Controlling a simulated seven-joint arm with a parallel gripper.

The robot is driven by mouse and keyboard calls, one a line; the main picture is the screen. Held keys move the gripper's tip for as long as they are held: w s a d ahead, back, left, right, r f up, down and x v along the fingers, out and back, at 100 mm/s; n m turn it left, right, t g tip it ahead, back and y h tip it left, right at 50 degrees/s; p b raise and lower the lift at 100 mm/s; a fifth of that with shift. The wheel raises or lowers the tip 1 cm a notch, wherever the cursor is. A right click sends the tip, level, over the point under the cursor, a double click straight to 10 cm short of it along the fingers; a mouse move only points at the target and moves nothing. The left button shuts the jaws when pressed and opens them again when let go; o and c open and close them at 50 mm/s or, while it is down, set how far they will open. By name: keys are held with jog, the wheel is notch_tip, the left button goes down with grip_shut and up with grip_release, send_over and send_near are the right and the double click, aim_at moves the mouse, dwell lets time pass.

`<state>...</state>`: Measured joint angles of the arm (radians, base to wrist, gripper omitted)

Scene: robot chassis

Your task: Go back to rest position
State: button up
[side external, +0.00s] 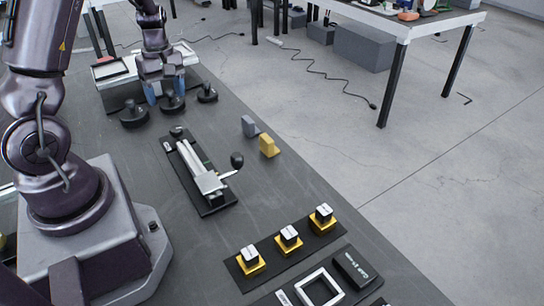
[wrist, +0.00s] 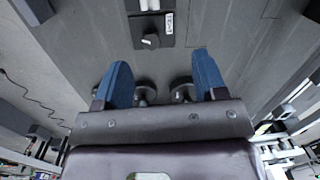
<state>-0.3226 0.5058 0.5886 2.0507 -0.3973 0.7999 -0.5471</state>
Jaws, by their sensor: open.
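My gripper (side external: 165,91) is at the back of the dark bench, pointing down with its two blue fingers spread. Three black round-based knobs stand under and beside it: a left one (side external: 134,117), a middle one (side external: 172,104) and a right one (side external: 207,94). The fingers are just above or behind the middle knob; I cannot tell the exact gap. In the wrist view my gripper (wrist: 162,75) shows nothing held between its blue fingers. Dark round parts of the knobs show beyond and partly behind the fingers.
A lever device (side external: 204,178) lies mid-bench, its black handle raised. A grey block (side external: 249,126) and a yellow block (side external: 268,146) stand right of it. Several yellow-based pieces (side external: 288,240) and a square frame (side external: 318,288) are in front. A tray (side external: 110,69) is behind the knobs.

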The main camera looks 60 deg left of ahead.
jog(key=s+d+r+m+t, duration=0.2)
jog(key=d+r+m+t, duration=0.1)
jog(key=d+r+m, duration=0.6)
jog(key=s+d+r+m+t+y, duration=0.1)
jog(key=d+r+m+t, duration=0.2)
jog(key=d+r+m, duration=0.7)
jog(key=d, duration=0.5)
jog(key=shift+s+d+m, duration=0.3)
jog(key=shift+s+d, duration=0.05)
